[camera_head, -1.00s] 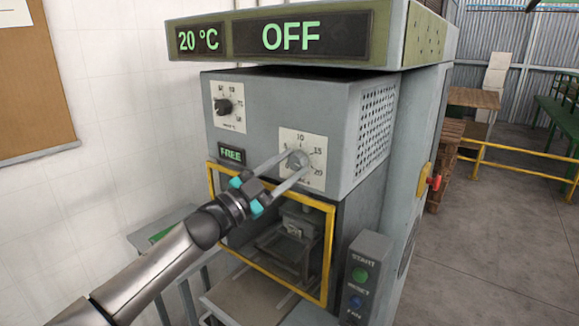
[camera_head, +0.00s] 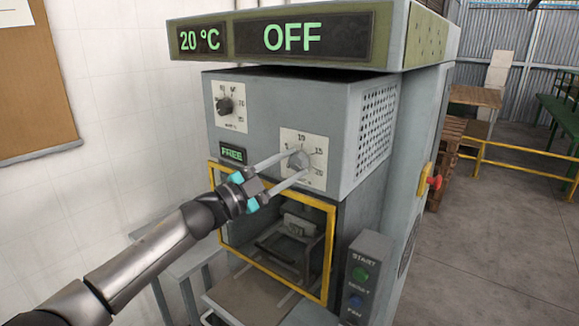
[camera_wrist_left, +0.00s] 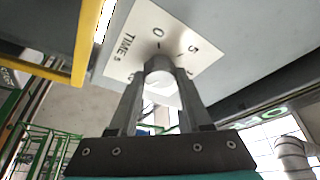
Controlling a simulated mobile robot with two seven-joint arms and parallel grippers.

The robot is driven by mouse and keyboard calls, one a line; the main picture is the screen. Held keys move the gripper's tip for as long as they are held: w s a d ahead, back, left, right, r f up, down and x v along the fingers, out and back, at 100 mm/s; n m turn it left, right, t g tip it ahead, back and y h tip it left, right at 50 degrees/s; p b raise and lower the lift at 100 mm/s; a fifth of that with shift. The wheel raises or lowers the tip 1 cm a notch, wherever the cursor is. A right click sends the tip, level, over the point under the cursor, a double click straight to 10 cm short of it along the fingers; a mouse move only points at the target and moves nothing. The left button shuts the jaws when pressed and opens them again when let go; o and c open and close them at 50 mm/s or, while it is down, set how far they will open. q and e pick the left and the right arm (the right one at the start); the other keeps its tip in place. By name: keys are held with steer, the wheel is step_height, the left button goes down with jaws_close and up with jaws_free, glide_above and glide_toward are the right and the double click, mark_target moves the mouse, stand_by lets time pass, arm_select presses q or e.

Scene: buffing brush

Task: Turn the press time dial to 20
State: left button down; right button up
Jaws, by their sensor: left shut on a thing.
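The press time dial (camera_head: 299,159) is a grey knob on a white scale plate on the front of the press, with 10, 15 and 20 readable around it. In the left wrist view the knob (camera_wrist_left: 159,75) sits between my fingers, below the marks 0 and 5 and the word TIME. My left gripper (camera_head: 296,168) is shut on the dial, one finger on each side. Its fingers also show in the left wrist view (camera_wrist_left: 158,95). The knob's pointer is too small to read. My right gripper is not in view.
A second dark dial (camera_head: 224,105) is at the upper left of the press. The display (camera_head: 291,36) above reads 20 °C and OFF. A yellow frame (camera_head: 328,255) surrounds the opening below. A button box (camera_head: 366,270) stands at the lower right.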

arm_select(q)
steer(key=shift+c, duration=1.7)
jaws_free()
steer(key=shift+a, duration=0.1)
steer(key=b+v, duration=0.3)
steer(key=v, duration=1.2)
steer(key=shift+s, duration=0.1)
